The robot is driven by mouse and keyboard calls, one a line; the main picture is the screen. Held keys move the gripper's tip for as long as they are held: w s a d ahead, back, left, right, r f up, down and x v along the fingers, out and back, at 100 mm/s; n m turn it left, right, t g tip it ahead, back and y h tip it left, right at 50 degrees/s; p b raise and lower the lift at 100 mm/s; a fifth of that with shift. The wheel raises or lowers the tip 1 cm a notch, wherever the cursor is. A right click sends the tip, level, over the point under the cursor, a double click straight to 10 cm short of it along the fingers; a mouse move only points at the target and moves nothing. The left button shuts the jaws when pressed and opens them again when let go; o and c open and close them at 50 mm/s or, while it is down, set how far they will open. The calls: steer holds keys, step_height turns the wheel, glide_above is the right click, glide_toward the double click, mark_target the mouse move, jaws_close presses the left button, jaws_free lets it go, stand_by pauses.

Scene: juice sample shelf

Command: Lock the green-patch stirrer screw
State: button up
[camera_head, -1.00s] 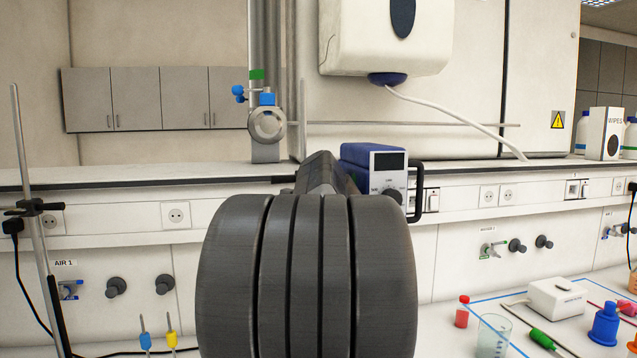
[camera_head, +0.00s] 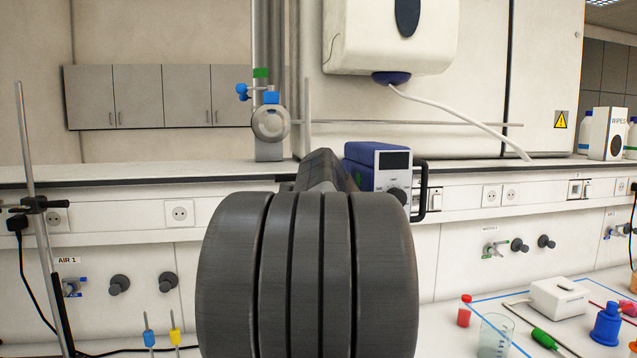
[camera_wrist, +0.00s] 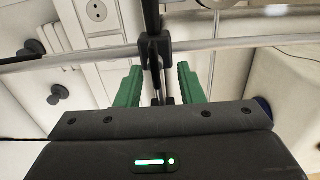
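In the head view a green patch (camera_head: 261,72) is on an upright metal post (camera_head: 264,30). Just below it are a blue knob or screw (camera_head: 241,91) and a second blue piece (camera_head: 271,97). I cannot tell which one is the stirrer screw. My gripper (camera_wrist: 160,68) shows in the wrist view with two green fingers spread apart. A dark clamp (camera_wrist: 155,45) on a dark rod lies in line with the gap between them; no contact is clear. My arm hides the gripper in the head view.
A blue-and-grey device (camera_head: 385,160) with a display stands on the ledge. A stand rod (camera_head: 35,180) is at the left. A red-capped bottle (camera_head: 464,310), a beaker (camera_head: 495,335) and a white box (camera_head: 560,297) are at the lower right. A metal bar (camera_wrist: 230,44) crosses the wrist view.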

steer(key=b+v, duration=0.3)
steer(key=v, duration=1)
steer(key=shift+s, duration=0.4)
steer(key=shift+w+d+f, duration=0.1)
steer(key=p+x, duration=0.3)
steer(key=x, duration=1)
steer(key=shift+w+d, duration=0.2)
steer(key=shift+w, duration=0.2)
steer(key=shift+s, duration=0.1)
